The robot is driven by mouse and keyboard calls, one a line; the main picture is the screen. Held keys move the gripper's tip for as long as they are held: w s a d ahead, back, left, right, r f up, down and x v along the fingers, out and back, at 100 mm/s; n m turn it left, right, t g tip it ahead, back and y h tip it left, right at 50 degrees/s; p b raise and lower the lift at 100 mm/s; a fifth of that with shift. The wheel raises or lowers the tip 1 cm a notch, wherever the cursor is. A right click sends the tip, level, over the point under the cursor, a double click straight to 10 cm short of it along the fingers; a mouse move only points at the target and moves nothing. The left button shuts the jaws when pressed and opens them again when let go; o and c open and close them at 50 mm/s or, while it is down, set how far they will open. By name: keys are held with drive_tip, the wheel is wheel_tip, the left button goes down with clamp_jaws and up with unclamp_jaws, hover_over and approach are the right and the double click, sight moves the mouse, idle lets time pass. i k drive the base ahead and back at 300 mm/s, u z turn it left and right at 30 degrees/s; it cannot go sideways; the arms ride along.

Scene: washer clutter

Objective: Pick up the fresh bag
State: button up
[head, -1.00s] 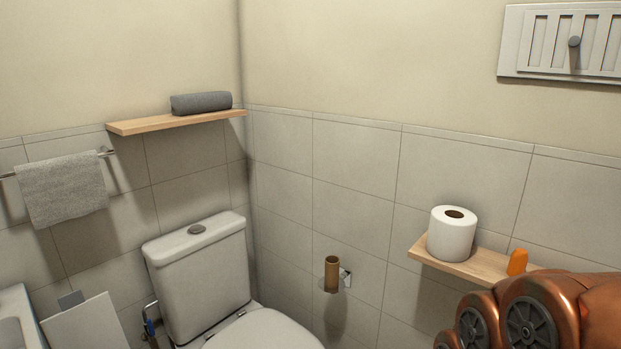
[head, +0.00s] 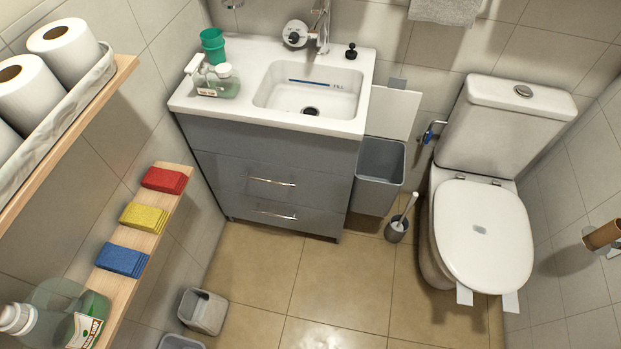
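No thing in view is clearly a fresh bag. Three flat folded packets lie in a row on a narrow wooden shelf (head: 183,181) at the left: a red one (head: 165,180), a yellow one (head: 143,215) and a blue one (head: 122,259). I cannot tell whether they are bags or cloths. A grey bin (head: 379,195) with its white lid (head: 392,110) raised stands between the sink cabinet and the toilet; its inside looks empty from here. My gripper is not in view.
A sink cabinet (head: 270,165) stands at the back, the toilet (head: 483,235) at the right. A toilet brush (head: 397,228) stands beside the bin. A small grey container (head: 203,311) is on the floor. Soap bottles (head: 70,315) share the left shelf. The middle floor is clear.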

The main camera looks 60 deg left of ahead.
sight(202, 310)
drive_tip(key=u, duration=3.75)
